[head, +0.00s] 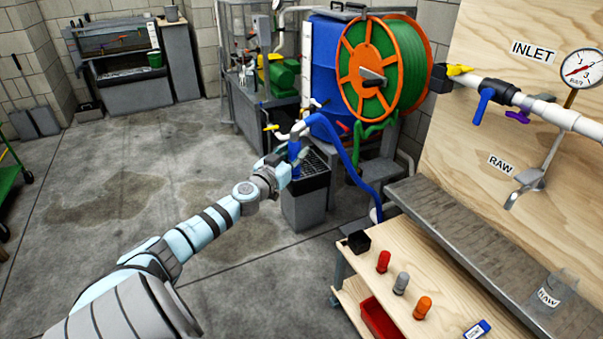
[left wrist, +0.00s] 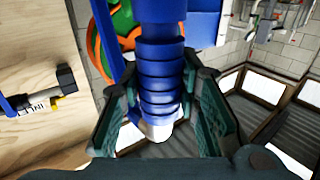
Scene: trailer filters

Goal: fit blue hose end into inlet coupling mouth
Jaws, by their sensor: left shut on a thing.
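My left gripper (head: 285,170) is shut on the blue hose end (head: 294,150), out over the floor near the middle of the head view. In the left wrist view the hose end (left wrist: 161,75) is a ribbed blue piece with a pale tip, between the two fingers of the gripper (left wrist: 160,118). The blue hose (head: 356,165) arcs from there down to the right. The inlet coupling (head: 440,79) is a black elbow on the white pipe under the INLET sign, well to the right of and apart from the gripper. It also shows in the left wrist view (left wrist: 66,78); its mouth is not clearly visible. My right gripper is out of view.
A green hose reel (head: 385,66) and blue tank (head: 325,60) stand behind the gripper. A grey bin (head: 305,205) is just below it.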

